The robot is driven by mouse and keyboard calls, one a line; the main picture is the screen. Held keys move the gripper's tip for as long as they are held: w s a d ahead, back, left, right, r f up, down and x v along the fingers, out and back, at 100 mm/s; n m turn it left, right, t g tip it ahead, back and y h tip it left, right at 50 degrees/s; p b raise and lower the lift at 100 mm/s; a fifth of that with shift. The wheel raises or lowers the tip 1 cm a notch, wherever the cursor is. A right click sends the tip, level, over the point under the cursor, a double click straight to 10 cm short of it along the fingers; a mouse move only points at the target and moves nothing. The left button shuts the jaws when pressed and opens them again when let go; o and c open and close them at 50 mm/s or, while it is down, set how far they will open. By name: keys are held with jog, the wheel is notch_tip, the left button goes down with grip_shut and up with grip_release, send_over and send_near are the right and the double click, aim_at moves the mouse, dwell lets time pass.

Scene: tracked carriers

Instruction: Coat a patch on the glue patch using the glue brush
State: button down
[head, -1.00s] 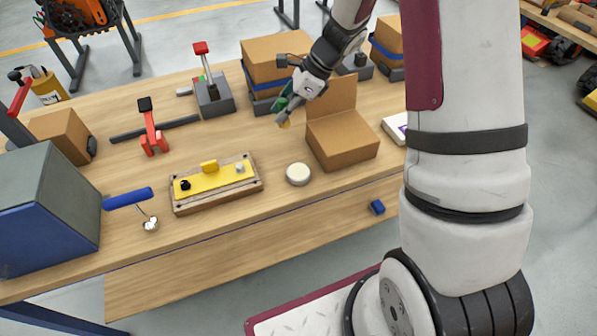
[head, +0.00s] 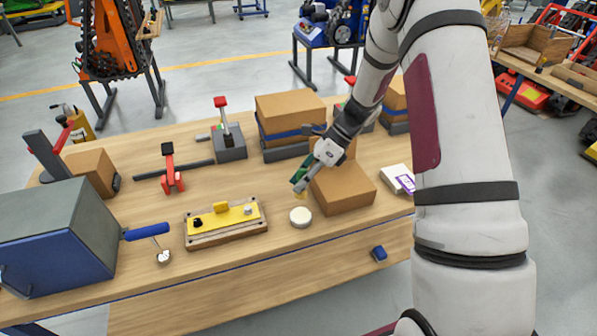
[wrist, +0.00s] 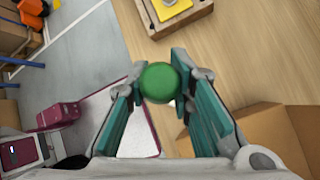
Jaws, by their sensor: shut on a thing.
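My gripper (head: 300,186) is shut on the glue brush, which has a green round-ended handle (wrist: 160,82) and a pale yellow tip (head: 300,196) pointing down. The tip is just above and behind a round cream-topped disc or pot (head: 300,217) on the table. I cannot tell whether they touch. In the wrist view the handle hides most of what lies under the brush. No surface is clearly marked as the glue patch; I cannot tell whether it is on the open cardboard box (head: 343,191) right beside the gripper.
A wooden board with a yellow plate (head: 222,214) lies left of the disc. Closed boxes (head: 290,115) and a red-handled clamp (head: 229,135) are behind. A white box (head: 397,178) is at right.

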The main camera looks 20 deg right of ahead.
jog(key=shift+f+b, duration=1.2)
jog(key=shift+f, duration=1.85)
jog(key=shift+f+b, duration=0.35)
jog(key=shift+f, duration=0.4)
jog(key=shift+r, duration=0.1)
jog(key=shift+r+p, duration=1.4)
jog(key=shift+r, duration=2.1)
